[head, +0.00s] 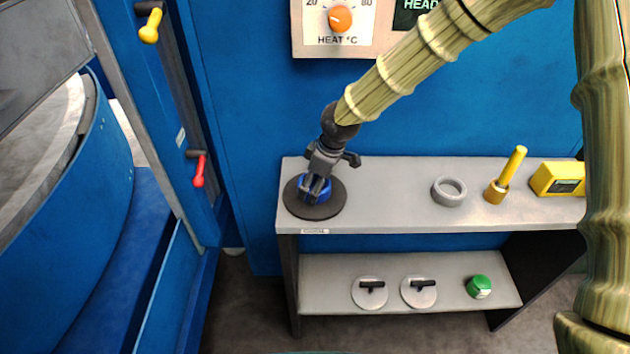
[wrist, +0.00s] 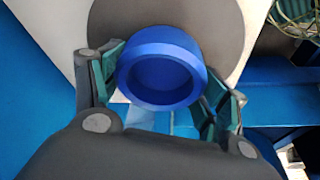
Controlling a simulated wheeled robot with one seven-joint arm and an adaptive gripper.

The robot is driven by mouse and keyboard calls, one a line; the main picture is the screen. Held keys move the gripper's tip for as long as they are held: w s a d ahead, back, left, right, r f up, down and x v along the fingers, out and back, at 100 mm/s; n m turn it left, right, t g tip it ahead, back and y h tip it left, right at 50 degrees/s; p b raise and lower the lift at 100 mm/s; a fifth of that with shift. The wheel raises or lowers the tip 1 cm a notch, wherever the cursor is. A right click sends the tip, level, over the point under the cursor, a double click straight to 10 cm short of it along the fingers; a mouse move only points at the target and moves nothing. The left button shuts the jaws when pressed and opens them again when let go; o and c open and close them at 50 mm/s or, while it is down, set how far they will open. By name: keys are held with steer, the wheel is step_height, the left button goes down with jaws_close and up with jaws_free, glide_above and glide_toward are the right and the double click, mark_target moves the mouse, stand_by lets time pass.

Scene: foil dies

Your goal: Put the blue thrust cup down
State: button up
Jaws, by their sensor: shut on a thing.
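The blue thrust cup (wrist: 160,66) is a short round cup with an open hollow facing the wrist camera. My gripper (wrist: 160,90) is shut on it, with one finger on each side of the cup. In the head view my gripper (head: 315,190) covers much of the blue cup (head: 326,185). The cup appears over a dark round mat (head: 298,208) at the left end of the grey bench top. I cannot tell whether the cup touches the mat.
On the bench top (head: 390,205) stand a grey ring (head: 449,191), a yellow-handled tool (head: 508,175) and a yellow box (head: 556,180). The lower shelf holds two discs with black handles (head: 370,292) and a green item (head: 479,287). A blue wall (head: 250,110) rises behind.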

mark_target(326, 187)
steer(key=shift+f, duration=0.15)
steer(key=o, duration=1.2)
steer(key=shift+o, duration=0.2)
steer(key=b+v, duration=0.2)
steer(key=v, duration=1)
